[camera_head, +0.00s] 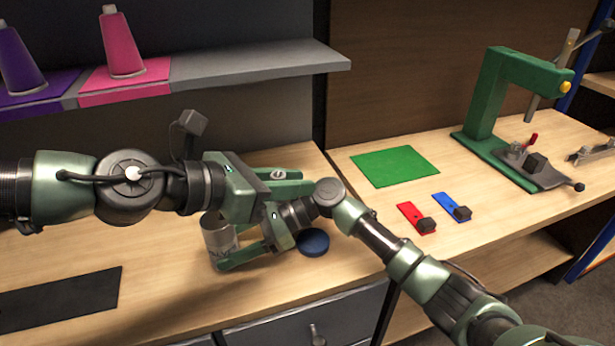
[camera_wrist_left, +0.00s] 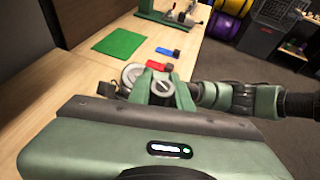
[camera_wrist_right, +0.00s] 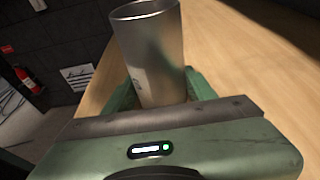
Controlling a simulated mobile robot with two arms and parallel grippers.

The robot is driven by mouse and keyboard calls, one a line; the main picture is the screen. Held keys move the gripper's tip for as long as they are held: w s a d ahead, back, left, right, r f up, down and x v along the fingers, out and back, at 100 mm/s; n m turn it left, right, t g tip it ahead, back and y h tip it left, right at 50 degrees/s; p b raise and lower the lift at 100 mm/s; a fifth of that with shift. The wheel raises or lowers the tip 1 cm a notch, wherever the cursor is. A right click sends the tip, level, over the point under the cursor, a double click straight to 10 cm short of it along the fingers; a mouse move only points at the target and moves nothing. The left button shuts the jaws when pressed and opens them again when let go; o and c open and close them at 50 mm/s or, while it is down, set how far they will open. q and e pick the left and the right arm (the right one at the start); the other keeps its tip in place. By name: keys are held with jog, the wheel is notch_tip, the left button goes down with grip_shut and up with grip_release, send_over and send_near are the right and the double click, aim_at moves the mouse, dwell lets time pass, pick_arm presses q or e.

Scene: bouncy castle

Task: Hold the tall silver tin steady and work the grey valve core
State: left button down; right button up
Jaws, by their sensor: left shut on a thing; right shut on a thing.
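The tall silver tin (camera_head: 217,237) is at the counter's left part, upright or nearly so, partly hidden by my grippers. It shows large, with an open-looking rim, in the right wrist view (camera_wrist_right: 150,50). My right gripper (camera_head: 236,248) is shut around the tin's side; it also shows in the right wrist view (camera_wrist_right: 158,98). The small round grey valve core (camera_head: 278,173) is in my left gripper (camera_head: 290,174), above and to the right of the tin, apart from it. The left wrist view shows the core (camera_wrist_left: 162,87) between the left fingers.
A blue disc (camera_head: 313,243) lies beside the right gripper. A black mat (camera_head: 60,298) lies front left. A green mat (camera_head: 395,167), red plate (camera_head: 416,217) and blue plate (camera_head: 452,207) lie to the right, before a green press (camera_head: 495,100). A shelf (camera_head: 255,63) overhangs the back.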

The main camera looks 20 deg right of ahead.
pick_arm(q)
jog(key=w+a+n+t+y, duration=0.1)
jog(key=w+a+n+t, duration=0.2)
jog(key=w+a, duration=0.75)
jog(key=shift+s+a+f, duration=0.2)
jog(key=shift+a+f, duration=0.1)
jog(key=shift+f, duration=0.55)
jog(key=shift+s+a+f, duration=0.25)
jog(key=shift+a+f, duration=0.1)
jog(key=shift+f, duration=0.55)
jog(key=shift+s+a+f, duration=0.2)
jog(key=shift+a+f, duration=0.1)
jog(key=shift+f, duration=0.55)
jog(key=c, duration=1.2)
grip_release()
jog(key=v, duration=1.2)
